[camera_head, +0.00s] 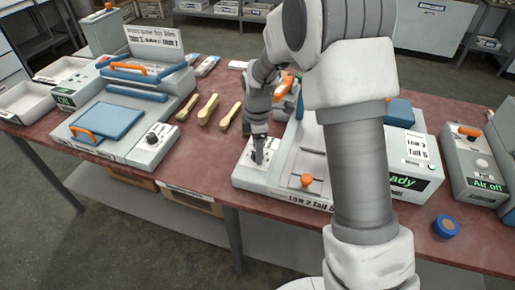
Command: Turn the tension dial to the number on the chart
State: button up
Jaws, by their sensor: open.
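My gripper (258,158) points down over the white dial plate (247,157) at the left end of the middle machine (262,182). Its fingers are open around or just above the tension dial, which they mostly hide; I cannot tell whether they touch it. The dial's pointer and number cannot be read. A small chart card (417,148) with two printed lines stands on the right of this machine. Another printed label (312,201) runs along its front edge. Their small print is hard to read.
A second machine (120,115) with blue plates, orange handles and its own black dial (152,138) stands left. Several wooden spoons (208,109) lie between the machines. A grey unit (470,160) reading "Air off" and a blue roll (446,227) are right. My arm blocks the middle machine's centre.

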grip_shut()
